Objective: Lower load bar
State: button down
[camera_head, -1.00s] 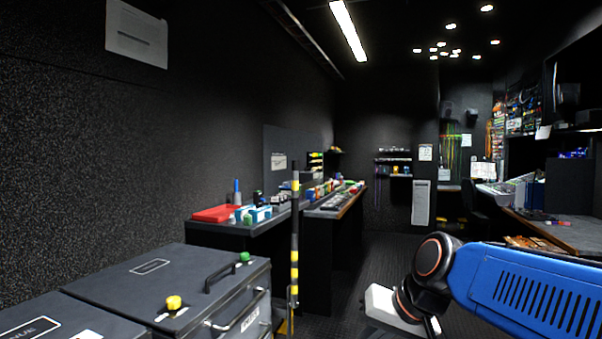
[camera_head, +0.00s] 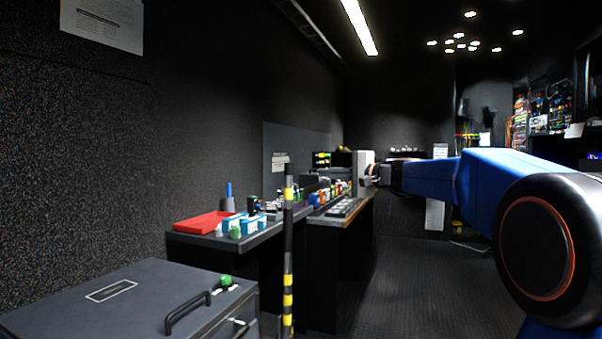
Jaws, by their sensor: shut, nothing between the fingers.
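The load bar (camera_head: 288,250) appears to be the upright black pole with yellow bands left of centre, beside the near end of the worktop. Its lower end runs down near the bottom of the picture by the grey case. My gripper (camera_head: 362,172) is at the end of my blue arm, which reaches in from the right. It is shut and empty, to the right of the bar's top and apart from it in the picture. Its pale body shows against the far worktop; its fingertips are dark and hard to make out.
A grey case (camera_head: 110,305) with a black handle and green knob stands at the lower left. A worktop (camera_head: 255,240) behind it carries a red tray (camera_head: 205,223) and small bottles. A second worktop (camera_head: 335,218) lies beyond. The aisle floor (camera_head: 420,280) is clear.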

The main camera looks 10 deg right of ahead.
jog(key=w+a, duration=0.5)
jog(key=a, duration=0.3)
dwell(0.5)
jog(key=shift+r, duration=0.15)
